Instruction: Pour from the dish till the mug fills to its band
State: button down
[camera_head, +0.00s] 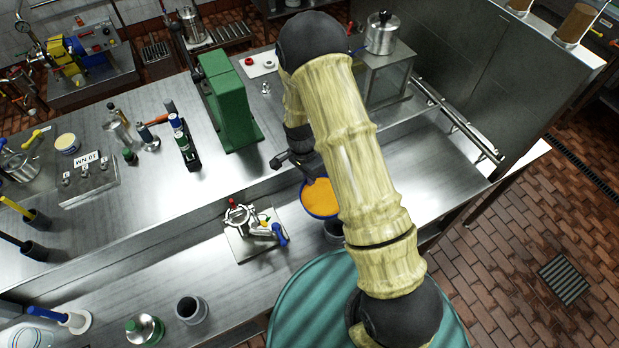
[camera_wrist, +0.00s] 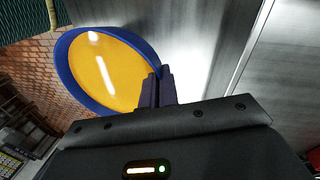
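A dish (camera_head: 319,200) with a blue rim and orange-yellow inside hangs over the near counter, partly hidden by my arm. In the wrist view, the dish (camera_wrist: 105,68) shows its wide open face, with bright glints on the orange. My gripper (camera_wrist: 157,88) is shut on the dish's rim; its dark fingers sit close together there. A dark grey cup (camera_head: 333,231), which may be the mug, stands just below the dish in the head view, mostly hidden by my arm. Its band and inside cannot be made out. No stream is visible.
A metal valve fitting with a blue handle (camera_head: 279,235) stands left of the dish. A green machine (camera_head: 228,100) stands behind on the raised counter.

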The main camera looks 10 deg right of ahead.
jog(key=shift+r, duration=0.15)
jog(key=shift+s+d+r+t+y+b, duration=0.15)
jog(key=shift+r+t+y+b, duration=0.25)
jog(key=shift+r+t, duration=0.5)
jog(key=shift+s+r+t+y+b, duration=0.1)
jog(key=shift+r+t+y+b, duration=0.3)
jog(key=shift+r+t, duration=0.45)
jog(key=shift+s+d+r+t+y+b, duration=0.15)
jog(key=shift+s+r+t+y+b, duration=0.2)
jog(key=shift+r+t+b, duration=0.25)
jog(key=shift+s+d+r+t+y+b, duration=0.15)
jog(key=shift+s+r+t+y+b, duration=0.15)
jog(key=shift+r+t, duration=0.4)
